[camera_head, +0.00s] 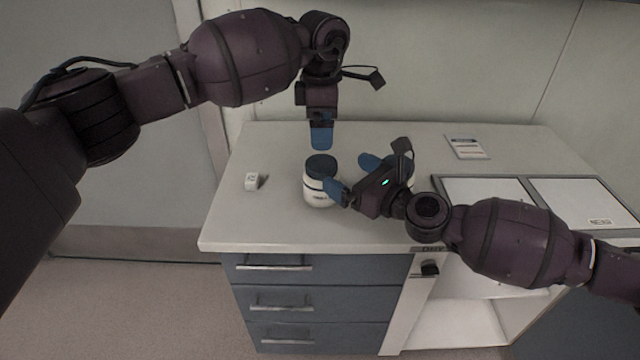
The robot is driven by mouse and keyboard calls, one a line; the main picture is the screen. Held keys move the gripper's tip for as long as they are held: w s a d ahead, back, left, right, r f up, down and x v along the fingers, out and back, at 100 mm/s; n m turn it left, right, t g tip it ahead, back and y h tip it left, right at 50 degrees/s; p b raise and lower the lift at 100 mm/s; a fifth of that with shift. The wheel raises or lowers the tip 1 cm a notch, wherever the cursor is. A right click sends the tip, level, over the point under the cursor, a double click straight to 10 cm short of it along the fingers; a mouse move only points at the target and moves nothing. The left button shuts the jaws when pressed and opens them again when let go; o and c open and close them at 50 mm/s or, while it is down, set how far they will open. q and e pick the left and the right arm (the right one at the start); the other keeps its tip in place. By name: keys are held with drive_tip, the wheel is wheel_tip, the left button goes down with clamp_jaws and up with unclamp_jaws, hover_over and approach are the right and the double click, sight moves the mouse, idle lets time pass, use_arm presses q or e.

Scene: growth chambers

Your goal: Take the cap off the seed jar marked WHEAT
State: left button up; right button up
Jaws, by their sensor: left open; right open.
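A white jar (318,197) with a dark blue-grey cap (321,166) stands upright on the counter, cap on. Its label is too small to read. My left gripper (321,137) points straight down just above and behind the cap in the picture, apart from it; its blue fingers overlap in this view. It is open and empty. My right gripper (350,174) reaches in from the right, open. One blue finger overlaps the jar's right side, and I cannot tell if it touches. A second white jar (411,181) is mostly hidden behind my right gripper.
A small white block (252,181) lies left of the jar on the pale counter (270,225). A small card (466,147) lies at the back right. White panels (575,200) are set into the right side. The front left counter is clear.

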sight(322, 163)
wheel_tip(322, 163, down, 6)
drive_tip(key=shift+r, duration=0.15)
drive_tip(key=shift+x, duration=3.8)
drive_tip(key=shift+c, duration=0.5)
drive_tip(key=c, duration=1.2)
use_arm(q)
drive_tip(key=shift+f, duration=0.2)
use_arm(e)
drive_tip(key=shift+c, duration=1.1)
use_arm(q)
drive_tip(key=shift+d+m, duration=0.1)
drive_tip(key=shift+m, duration=1)
use_arm(e)
drive_tip(key=shift+c, duration=0.4)
use_arm(q)
drive_tip(key=m, duration=1.1)
drive_tip(key=shift+r, duration=0.15)
drive_tip(key=shift+f, duration=4)
